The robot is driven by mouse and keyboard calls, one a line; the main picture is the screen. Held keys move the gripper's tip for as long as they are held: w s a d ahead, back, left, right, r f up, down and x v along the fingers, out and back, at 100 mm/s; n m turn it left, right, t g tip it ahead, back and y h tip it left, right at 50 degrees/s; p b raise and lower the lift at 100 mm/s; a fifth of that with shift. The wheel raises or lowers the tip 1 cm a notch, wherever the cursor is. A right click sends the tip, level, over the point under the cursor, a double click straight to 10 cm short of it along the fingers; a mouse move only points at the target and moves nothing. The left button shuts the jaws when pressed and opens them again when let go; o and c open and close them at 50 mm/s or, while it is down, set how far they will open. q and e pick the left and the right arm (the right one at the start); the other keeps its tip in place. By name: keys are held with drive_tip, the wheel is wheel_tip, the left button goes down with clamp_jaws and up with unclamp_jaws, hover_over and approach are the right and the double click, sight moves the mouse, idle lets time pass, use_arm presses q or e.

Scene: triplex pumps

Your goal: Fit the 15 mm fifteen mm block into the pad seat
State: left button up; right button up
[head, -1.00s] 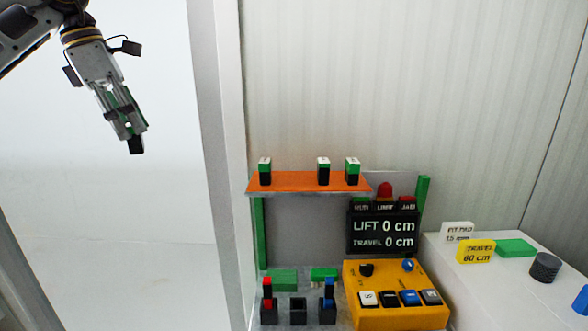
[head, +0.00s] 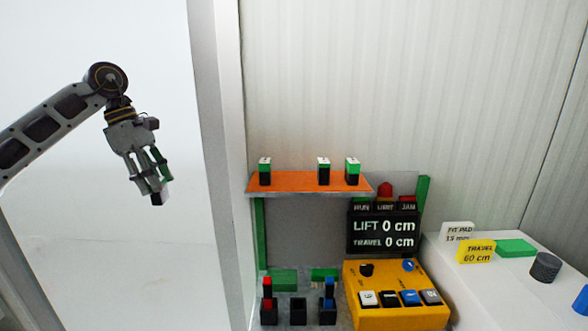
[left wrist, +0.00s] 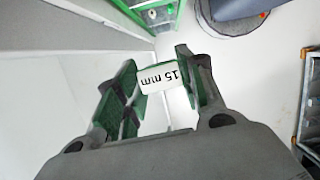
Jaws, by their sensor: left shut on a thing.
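The fifteen mm block (left wrist: 158,77) is in my left gripper, its white face reading "15 mm" upside down in the left wrist view. My left gripper (head: 155,188) is shut on it, with green-padded fingers on either side. A black empty-looking socket (head: 298,312) stands in the middle of the low front row. I cannot tell whether it is the pad seat. My right gripper is not in view.
An orange shelf (head: 300,183) holds several green, black and white blocks. A yellow button box (head: 398,300) and a display (head: 383,233) reading 0 cm stand at right. A sign (head: 457,232) reads "FIT PAD 15 mm". A pale wall post (head: 215,150) stands between gripper and stand.

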use_arm(q)
drive_tip(key=s+a+f+m+g+y, duration=0.1)
drive_tip(key=s+f+m+g, duration=0.15)
drive_tip(key=f+m, duration=1.1)
drive_tip(key=s+a+f+m+g+y, duration=0.1)
drive_tip(key=s+f+m+y, duration=0.15)
drive_tip(key=f, duration=2.15)
drive_tip(key=d+r+m+p, duration=0.2)
drive_tip(key=d, duration=1)
drive_tip(key=shift+d+m, duration=0.3)
drive_tip(key=shift+d, duration=0.1)
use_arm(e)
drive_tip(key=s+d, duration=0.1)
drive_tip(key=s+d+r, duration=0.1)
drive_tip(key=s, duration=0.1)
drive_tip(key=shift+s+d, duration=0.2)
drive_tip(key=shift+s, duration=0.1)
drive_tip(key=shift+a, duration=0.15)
